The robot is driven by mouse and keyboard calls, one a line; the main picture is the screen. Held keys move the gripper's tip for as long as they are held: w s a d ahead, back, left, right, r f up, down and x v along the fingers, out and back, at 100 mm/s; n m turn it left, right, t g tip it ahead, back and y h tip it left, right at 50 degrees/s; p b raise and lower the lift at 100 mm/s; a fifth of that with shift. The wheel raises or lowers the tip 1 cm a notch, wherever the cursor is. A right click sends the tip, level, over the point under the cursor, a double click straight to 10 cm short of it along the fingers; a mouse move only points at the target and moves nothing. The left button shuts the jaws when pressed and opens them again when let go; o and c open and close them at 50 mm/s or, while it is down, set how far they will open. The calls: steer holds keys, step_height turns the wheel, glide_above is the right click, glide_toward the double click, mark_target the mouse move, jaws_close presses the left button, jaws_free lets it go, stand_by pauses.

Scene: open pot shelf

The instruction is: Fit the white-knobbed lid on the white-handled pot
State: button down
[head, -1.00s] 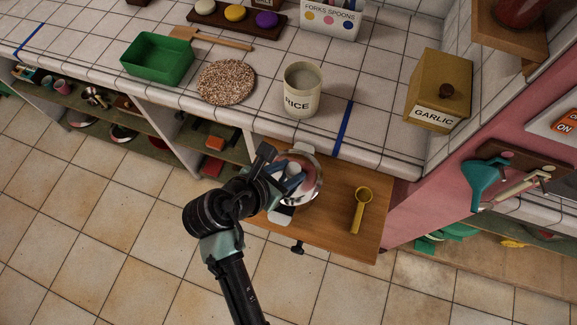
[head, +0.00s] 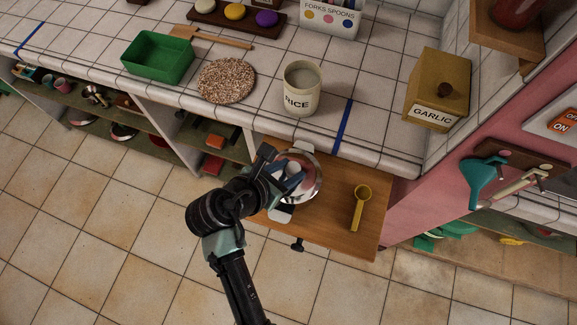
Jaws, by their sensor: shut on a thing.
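The white-handled pot stands on the wooden pull-out board, with one white handle (head: 304,147) at its far side and one white handle (head: 281,214) at its near side. My gripper (head: 291,177) is over the pot, shut on the white knob of the lid (head: 312,184). The lid is shiny and round and lies over the pot's opening. My gripper and wrist hide the left part of the lid and pot. I cannot tell whether the lid's rim rests evenly on the pot all round.
A yellow scoop (head: 360,207) lies on the board (head: 337,222) right of the pot. On the tiled counter above are a RICE canister (head: 301,89), a speckled round mat (head: 227,81), a green bin (head: 158,57) and a GARLIC box (head: 439,90). The floor in front is clear.

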steer(key=shift+f, duration=0.1)
steer(key=shift+c, duration=1.9)
jaws_free()
steer(key=v, duration=1.3)
steer(key=shift+w, duration=0.1)
